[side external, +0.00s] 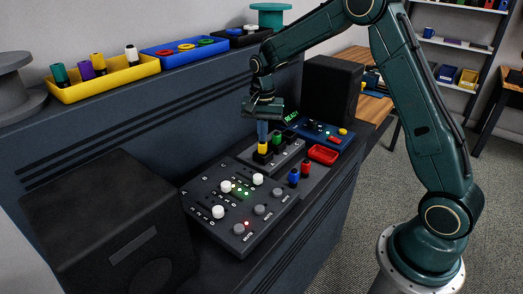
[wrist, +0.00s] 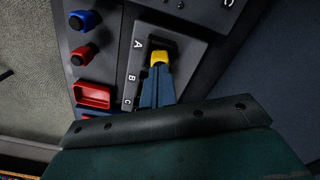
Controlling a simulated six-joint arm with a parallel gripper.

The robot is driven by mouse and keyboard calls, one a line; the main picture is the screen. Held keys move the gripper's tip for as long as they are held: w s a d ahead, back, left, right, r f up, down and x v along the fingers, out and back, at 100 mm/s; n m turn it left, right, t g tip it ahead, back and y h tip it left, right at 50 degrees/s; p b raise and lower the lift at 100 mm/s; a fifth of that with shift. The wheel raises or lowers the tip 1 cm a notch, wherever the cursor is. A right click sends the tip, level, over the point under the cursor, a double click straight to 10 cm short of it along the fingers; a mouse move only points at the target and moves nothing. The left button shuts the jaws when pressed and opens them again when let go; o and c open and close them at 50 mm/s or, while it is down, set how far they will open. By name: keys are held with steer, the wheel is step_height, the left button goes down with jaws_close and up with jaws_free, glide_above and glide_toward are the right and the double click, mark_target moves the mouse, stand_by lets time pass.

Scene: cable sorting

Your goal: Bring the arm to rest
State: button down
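My gripper (side external: 262,137) points straight down with its blue fingers at a yellow plug (side external: 262,148). The plug stands upright in the row of sockets on the grey panel, and in the wrist view the yellow plug (wrist: 160,58) is beside the letter A. The fingertips (wrist: 158,70) of my gripper meet or nearly meet it; whether they grip it or stand just apart is not clear. A green plug (side external: 277,138) stands upright just behind the yellow one; my fingers hide it in the wrist view.
The mixer (side external: 240,205) with white knobs is in front. Dark speakers (side external: 331,90) flank the desk. Yellow, blue and black bins (side external: 110,82) line the back ledge.

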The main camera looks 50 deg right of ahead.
steer(key=shift+f, duration=0.3)
steer(key=shift+r, duration=0.1)
stand_by(0.3)
steer(key=shift+r, duration=3.45)
steer(key=shift+s+r, duration=0.1)
steer(key=s+a+r+n+t, duration=0.1)
steer(key=s+a+r+n, duration=0.2)
steer(key=s+r, duration=0.3)
steer(key=s+a+r+n+t, duration=0.25)
steer(key=s+r, duration=0.25)
steer(key=s, duration=0.3)
steer(key=s+a+n+t, duration=0.1)
steer(key=s+a+n, duration=0.1)
steer(key=s, duration=0.6)
steer(key=s+a+f+n+t, duration=0.1)
steer(key=s+n, duration=0.3)
steer(key=s, duration=0.4)
steer(key=shift+a+f, duration=0.15)
steer(key=shift+a, duration=0.3)
